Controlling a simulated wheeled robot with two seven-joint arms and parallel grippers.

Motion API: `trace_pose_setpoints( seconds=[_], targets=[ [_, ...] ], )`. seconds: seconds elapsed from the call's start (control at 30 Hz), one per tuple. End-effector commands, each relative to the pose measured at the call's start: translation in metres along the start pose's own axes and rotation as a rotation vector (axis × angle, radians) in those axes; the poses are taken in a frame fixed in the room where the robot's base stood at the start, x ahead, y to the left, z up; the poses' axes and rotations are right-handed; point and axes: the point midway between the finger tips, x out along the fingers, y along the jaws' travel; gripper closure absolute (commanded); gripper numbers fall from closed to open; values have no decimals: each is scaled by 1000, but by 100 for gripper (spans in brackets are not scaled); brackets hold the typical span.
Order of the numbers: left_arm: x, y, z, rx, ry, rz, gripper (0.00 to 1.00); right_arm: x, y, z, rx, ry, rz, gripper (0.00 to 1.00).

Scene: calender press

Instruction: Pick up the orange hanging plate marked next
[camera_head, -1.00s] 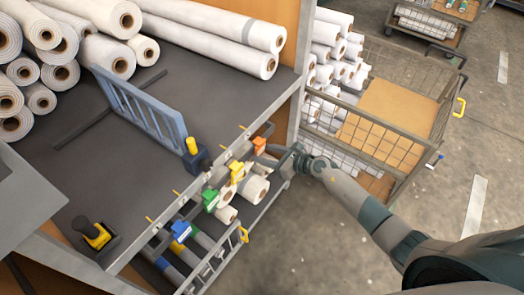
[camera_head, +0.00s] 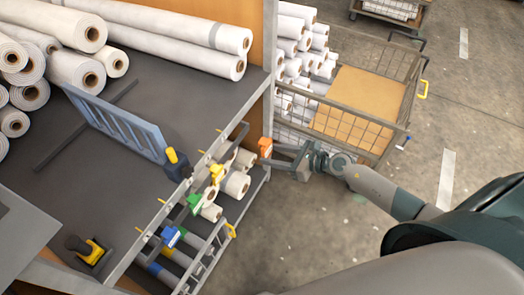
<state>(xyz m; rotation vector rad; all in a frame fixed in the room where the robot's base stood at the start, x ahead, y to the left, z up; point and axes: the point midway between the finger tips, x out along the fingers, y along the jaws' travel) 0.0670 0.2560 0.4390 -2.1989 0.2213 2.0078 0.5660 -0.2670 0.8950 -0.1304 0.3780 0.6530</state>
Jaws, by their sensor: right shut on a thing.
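The orange hanging plate (camera_head: 265,147) is at the right end of the row of coloured plates, clear of the table's front edge. My right gripper (camera_head: 273,149) is shut on it, with the arm coming in from the right. The yellow plate (camera_head: 217,174), the green plate (camera_head: 194,203) and the blue plate (camera_head: 170,236) hang along the front edge to its left. Any marking on the orange plate is too small to read. My left gripper is not in view.
The dark table (camera_head: 150,120) holds white rolls (camera_head: 77,72) and a blue-grey rack (camera_head: 115,122). A lower rack with rolls (camera_head: 237,184) sits under the front edge. A wire cart (camera_head: 365,130) stands behind my right gripper. The floor at lower middle is clear.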

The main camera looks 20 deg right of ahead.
Motion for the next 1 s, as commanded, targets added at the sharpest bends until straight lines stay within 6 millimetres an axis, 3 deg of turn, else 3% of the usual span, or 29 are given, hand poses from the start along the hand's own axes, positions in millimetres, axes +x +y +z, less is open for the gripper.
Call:
trace_pose_setpoints(
  seconds=[0.23,1.0],
  targets=[
    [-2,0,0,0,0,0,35,-14,1,1,0,0,1,89],
    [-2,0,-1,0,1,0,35,-14,0,1,0,0,1,89]
  ],
)
